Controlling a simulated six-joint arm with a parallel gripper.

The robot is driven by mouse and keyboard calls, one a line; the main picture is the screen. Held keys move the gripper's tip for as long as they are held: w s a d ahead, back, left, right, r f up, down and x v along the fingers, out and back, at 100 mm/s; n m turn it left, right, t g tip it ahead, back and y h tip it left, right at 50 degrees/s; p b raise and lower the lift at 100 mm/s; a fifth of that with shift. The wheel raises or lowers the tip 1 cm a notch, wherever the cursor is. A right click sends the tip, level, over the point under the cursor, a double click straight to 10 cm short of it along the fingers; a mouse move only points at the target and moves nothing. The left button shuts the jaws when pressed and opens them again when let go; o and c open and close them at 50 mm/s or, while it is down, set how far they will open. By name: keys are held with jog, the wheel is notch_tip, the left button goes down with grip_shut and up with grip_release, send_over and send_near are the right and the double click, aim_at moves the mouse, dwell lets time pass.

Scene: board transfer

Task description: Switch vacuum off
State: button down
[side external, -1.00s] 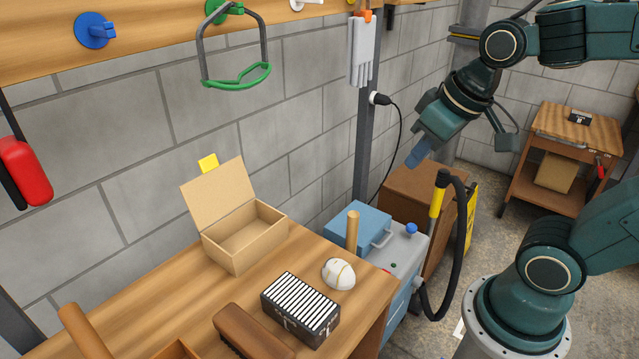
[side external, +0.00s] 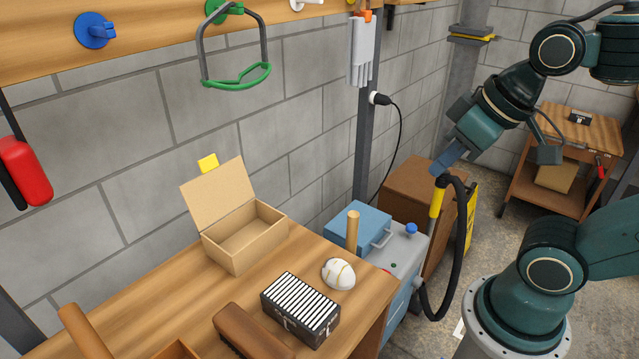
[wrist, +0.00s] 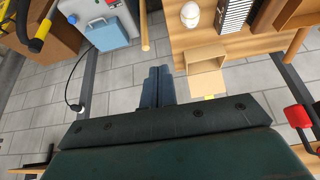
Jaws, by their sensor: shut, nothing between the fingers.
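The vacuum (side external: 408,250) is a grey-topped machine with a blue body, standing on the floor beyond the right end of the workbench. A blue knob (side external: 411,229) and a small green button (side external: 393,265) are on its top; I cannot tell whether it is running. Its black hose (side external: 459,260) rises to a yellow handle (side external: 436,203). In the wrist view the vacuum top (wrist: 90,12) and blue knob (wrist: 72,18) are at the upper left. My gripper (side external: 440,168) is shut and empty, above the yellow handle in the picture. Its closed fingers also show in the wrist view (wrist: 158,72).
A blue case (side external: 357,227) sits beside the vacuum top, near a wooden dowel (side external: 352,232). The workbench (side external: 190,290) holds an open box (side external: 250,238), a white egg-shaped object (side external: 338,274) and a striped block (side external: 300,305). A brown cabinet (side external: 405,185) stands behind the vacuum.

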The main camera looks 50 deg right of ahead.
jog(key=w+d+f+m+g, duration=0.3)
jog(key=w+d+f+m, duration=0.75)
jog(key=w+f, duration=0.5)
jog(key=d+f+m+g, duration=0.1)
jog(key=d+f+m, duration=0.2)
jog(key=f, duration=0.9)
jog(key=d+f+m+g, duration=0.1)
jog(key=d+f+m, duration=0.3)
jog(key=d+f, duration=0.4)
notch_tip(320, 180, down, 4)
jog(key=shift+s+d+f+g, duration=0.2)
jog(key=shift+d+g, duration=0.05)
jog(key=shift+g, duration=0.05)
jog(key=shift+f, duration=0.1)
jog(key=shift+f, duration=6.9)
jog(key=shift+d, duration=0.1)
